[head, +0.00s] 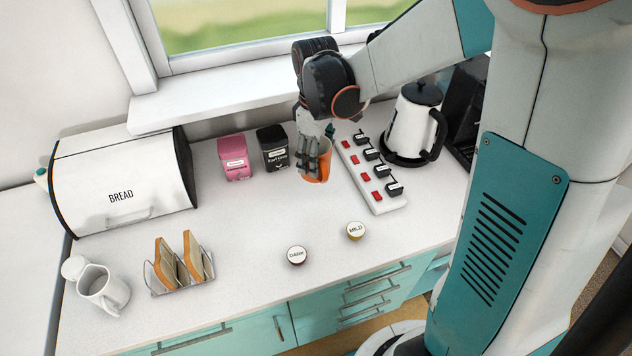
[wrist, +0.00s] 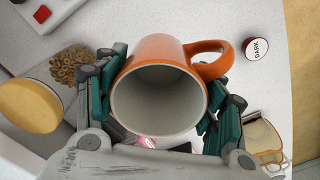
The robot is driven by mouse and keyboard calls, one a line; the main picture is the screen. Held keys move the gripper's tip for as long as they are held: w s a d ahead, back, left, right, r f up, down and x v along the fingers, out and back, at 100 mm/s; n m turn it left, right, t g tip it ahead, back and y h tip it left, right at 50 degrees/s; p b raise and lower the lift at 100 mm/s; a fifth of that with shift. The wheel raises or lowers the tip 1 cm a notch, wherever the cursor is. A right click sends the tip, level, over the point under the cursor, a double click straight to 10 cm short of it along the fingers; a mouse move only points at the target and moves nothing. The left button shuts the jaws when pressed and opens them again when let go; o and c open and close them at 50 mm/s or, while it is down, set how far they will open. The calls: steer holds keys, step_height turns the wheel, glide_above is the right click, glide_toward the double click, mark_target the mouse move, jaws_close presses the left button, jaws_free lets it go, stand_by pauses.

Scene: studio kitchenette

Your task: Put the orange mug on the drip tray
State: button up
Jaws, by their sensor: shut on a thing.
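The orange mug (head: 320,172) is at the back middle of the counter, left of the power strip, partly hidden by my gripper (head: 313,152). In the wrist view the mug (wrist: 155,50) shows its grey inside, with its handle to the upper right. My gripper's fingers (wrist: 165,100) are on both sides of the mug, shut on it. I cannot tell whether its base touches the counter. No drip tray can be made out. A black appliance (head: 467,100) at the right is mostly hidden behind my arm.
The power strip (head: 370,175) with several plugs and a white kettle (head: 412,120) stand right of the mug. A black tin (head: 273,150) and pink tin (head: 234,158) stand left. Dark (head: 297,255) and mild (head: 356,231) pods lie in front. The counter's middle is clear.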

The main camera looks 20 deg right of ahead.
step_height(320, 180, down, 11)
steer(key=shift+r+b, duration=0.1)
steer(key=shift+b, duration=1.1)
steer(key=shift+f, duration=0.25)
steer(key=o, duration=1.3)
steer(key=shift+r, duration=0.1)
